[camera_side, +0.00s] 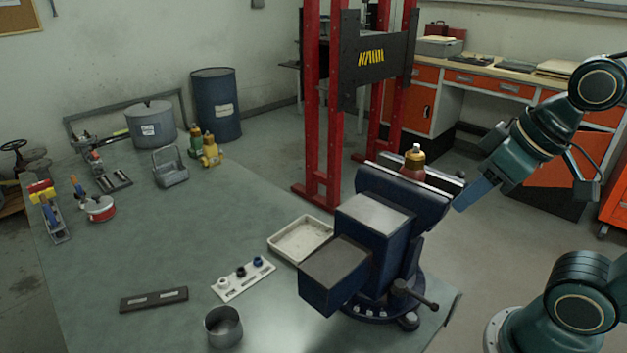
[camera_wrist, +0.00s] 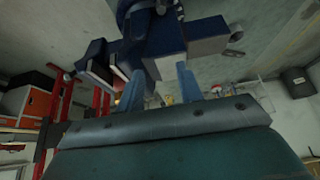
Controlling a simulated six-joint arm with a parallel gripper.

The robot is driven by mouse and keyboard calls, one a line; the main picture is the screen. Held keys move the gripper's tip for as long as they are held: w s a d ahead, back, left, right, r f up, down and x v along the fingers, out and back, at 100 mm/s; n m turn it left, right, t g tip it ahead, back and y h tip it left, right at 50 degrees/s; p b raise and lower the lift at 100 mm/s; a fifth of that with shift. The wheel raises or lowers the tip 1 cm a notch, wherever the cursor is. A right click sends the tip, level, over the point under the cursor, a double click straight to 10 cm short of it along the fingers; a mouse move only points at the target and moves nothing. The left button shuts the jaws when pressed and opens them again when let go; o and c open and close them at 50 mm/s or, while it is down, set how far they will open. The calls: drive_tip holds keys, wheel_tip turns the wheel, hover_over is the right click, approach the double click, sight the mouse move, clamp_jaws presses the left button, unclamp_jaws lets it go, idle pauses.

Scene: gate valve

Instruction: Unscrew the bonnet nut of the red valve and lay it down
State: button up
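The red valve (camera_side: 412,170) stands upright in the jaws of the blue vise (camera_side: 398,203). Its brass-coloured bonnet nut (camera_side: 415,155) is on top, with a small pale tip above it. My gripper (camera_side: 463,202) is to the right of the vise jaws, apart from the valve, its blue fingers pointing down and left. In the wrist view the two fingers of my gripper (camera_wrist: 158,85) are spread apart, and I see nothing held between them. The vise (camera_wrist: 160,35) shows beyond them. I cannot make out the nut clearly in the wrist view.
A shallow white tray (camera_side: 301,238) lies left of the vise. A white rack with small rings (camera_side: 243,278), a dark bar (camera_side: 153,299) and a metal cup (camera_side: 223,327) are near it. Green and yellow valves (camera_side: 210,152) stand farther back. The middle of the green bench (camera_side: 190,225) is clear.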

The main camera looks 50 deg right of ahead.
drive_tip(key=o, duration=0.4)
drive_tip(key=shift+c, duration=0.2)
wheel_tip(320, 180, up, 3)
drive_tip(key=g, duration=0.5)
hover_over(415, 154)
drive_tip(key=shift+s+r, duration=0.15)
drive_tip(key=shift+w+d+g, duration=0.3)
drive_tip(key=shift+w+d, duration=0.05)
drive_tip(key=shift+d, duration=0.15)
drive_tip(key=shift+f, duration=0.3)
drive_tip(key=shift+f, duration=3.3)
